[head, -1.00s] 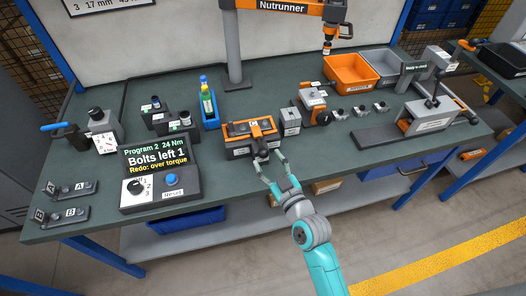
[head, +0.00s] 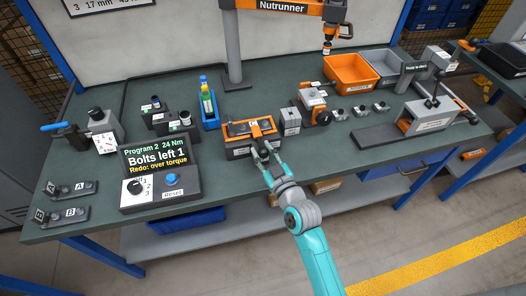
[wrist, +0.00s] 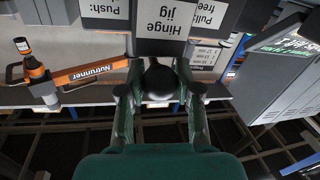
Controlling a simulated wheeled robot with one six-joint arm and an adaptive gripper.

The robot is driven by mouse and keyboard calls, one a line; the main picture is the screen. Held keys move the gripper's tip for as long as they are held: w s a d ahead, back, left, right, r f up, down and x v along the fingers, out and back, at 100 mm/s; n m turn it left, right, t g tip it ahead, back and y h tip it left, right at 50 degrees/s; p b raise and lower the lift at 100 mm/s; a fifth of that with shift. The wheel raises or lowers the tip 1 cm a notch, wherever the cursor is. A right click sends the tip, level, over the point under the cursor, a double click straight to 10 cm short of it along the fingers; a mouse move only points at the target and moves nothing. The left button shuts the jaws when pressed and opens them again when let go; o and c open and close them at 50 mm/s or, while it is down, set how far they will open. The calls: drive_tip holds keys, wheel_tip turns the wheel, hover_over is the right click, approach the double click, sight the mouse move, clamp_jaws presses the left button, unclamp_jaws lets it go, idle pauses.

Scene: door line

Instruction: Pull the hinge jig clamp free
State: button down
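The hinge jig (head: 251,137) is an orange and dark fixture near the bench's front edge in the head view. Its "Hinge jig" label (wrist: 162,28) shows upside down in the wrist view, with "Push" and "Pull" labels beside it. The clamp's dark round knob (wrist: 160,80) is between my fingers in the wrist view. My gripper (head: 267,154) is at the jig's front side, with its fingers apart, one on each side of the knob. It also shows in the wrist view (wrist: 160,74). Narrow gaps seem to remain beside the knob; contact is not clear.
A display (head: 157,157) reads "Bolts left 1" and "Redo: over torque", left of the jig. A small grey block (head: 290,121) stands close right of the jig. The nutrunner (head: 284,6) hangs above the back. The floor in front of the bench is open.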

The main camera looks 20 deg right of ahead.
drive_tip(key=shift+s+a, duration=0.2)
drive_tip(key=shift+s, duration=1.15)
drive_tip(key=c, duration=0.8)
unclamp_jaws()
drive_tip(key=shift+s, duration=0.1)
drive_tip(key=s, duration=1.2)
drive_tip(key=shift+d, duration=0.3)
drive_tip(key=s+m+g, duration=0.1)
drive_tip(key=s, duration=0.8)
drive_tip(key=s+m+g, duration=0.1)
drive_tip(key=s, duration=0.9)
drive_tip(key=s+a+g+h, duration=0.1)
drive_tip(key=s, duration=0.8)
drive_tip(key=shift+s+a+f+m, duration=0.1)
drive_tip(key=shift+s+f+m, duration=0.15)
drive_tip(key=shift+m, duration=0.15)
